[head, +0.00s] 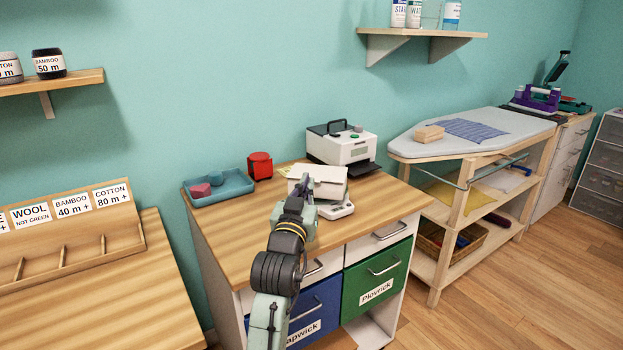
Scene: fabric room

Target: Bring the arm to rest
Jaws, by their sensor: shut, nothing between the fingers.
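My arm reaches up from the bottom of the head view over the front edge of the wooden desk (235,225). My gripper (303,190) is at the arm's far end, above the desk, and it is shut and empty. Its fingertips are small and partly hidden by the wrist. It is just in front of a white device (330,178) with a raised white panel. I cannot tell from this view whether it touches the device.
A blue tray (232,190) with small items, a red container (260,165) and a white printer-like box (342,148) stand behind. Blue (325,305) and green (376,278) drawers sit below. An ironing table (470,135) is right, a labelled rack (65,228) left.

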